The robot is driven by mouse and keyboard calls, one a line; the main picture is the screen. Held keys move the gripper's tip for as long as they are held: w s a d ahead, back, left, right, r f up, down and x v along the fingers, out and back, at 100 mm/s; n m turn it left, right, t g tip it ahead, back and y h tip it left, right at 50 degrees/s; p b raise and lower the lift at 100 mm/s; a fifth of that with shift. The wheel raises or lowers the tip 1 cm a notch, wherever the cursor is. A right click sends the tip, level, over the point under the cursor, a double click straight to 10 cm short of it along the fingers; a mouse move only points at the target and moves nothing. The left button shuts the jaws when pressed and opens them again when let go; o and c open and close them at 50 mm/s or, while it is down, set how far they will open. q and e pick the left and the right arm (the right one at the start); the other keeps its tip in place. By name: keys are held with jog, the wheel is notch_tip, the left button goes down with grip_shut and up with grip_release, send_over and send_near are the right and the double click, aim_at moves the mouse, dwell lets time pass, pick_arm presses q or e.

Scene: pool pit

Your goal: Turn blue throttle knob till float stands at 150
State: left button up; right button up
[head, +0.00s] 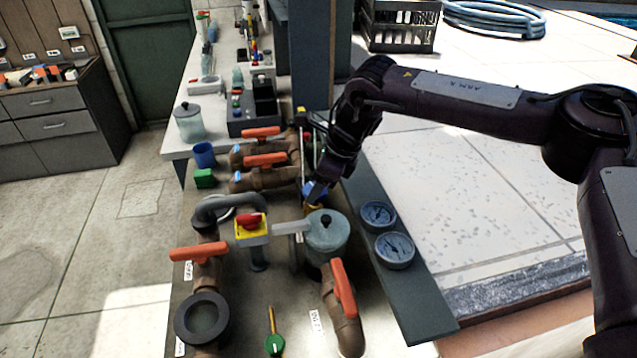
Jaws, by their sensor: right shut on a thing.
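My right gripper (318,182) reaches down from the right and is shut on the blue throttle knob (315,193). The knob shows as a small blue patch at the fingertips, above a yellow-brown fitting just behind the grey lidded pot; the fingers hide part of it. A slim upright tube (303,150) with a hint of green stands left of my wrist, partly hidden. It may be the float gauge, but its float and scale are too small to read. My left gripper is not in view.
Brown pipes with orange lever handles (265,160) crowd the bench left of the gripper. A red button on a yellow box (251,222) and a grey lidded pot (327,232) stand in front. Two round dials (394,250) sit on the right ledge. Open paving lies to the right.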

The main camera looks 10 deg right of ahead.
jog(key=shift+m, duration=0.4)
jog(key=m+t+b, duration=0.1)
jog(key=m, duration=0.1)
jog(key=shift+a+m+h, duration=0.1)
jog(key=shift+m+h, duration=0.2)
jog(key=m+t, duration=0.1)
jog(key=m, duration=0.1)
jog(key=shift+s+a+m+h, duration=0.1)
jog(key=shift+m+h, duration=0.3)
jog(key=m+h, duration=0.1)
jog(key=m, duration=0.1)
jog(key=shift+r+m, duration=0.1)
jog(key=shift+m, duration=0.2)
jog(key=shift+a+m+t+h, duration=0.15)
jog(key=shift+m+h, duration=0.15)
jog(key=shift+m, duration=0.45)
jog(key=shift+m+t+h, duration=0.15)
jog(key=shift+m+h, duration=0.15)
jog(key=shift+m, duration=0.45)
jog(key=o, duration=1)
jog(key=shift+c, duration=0.2)
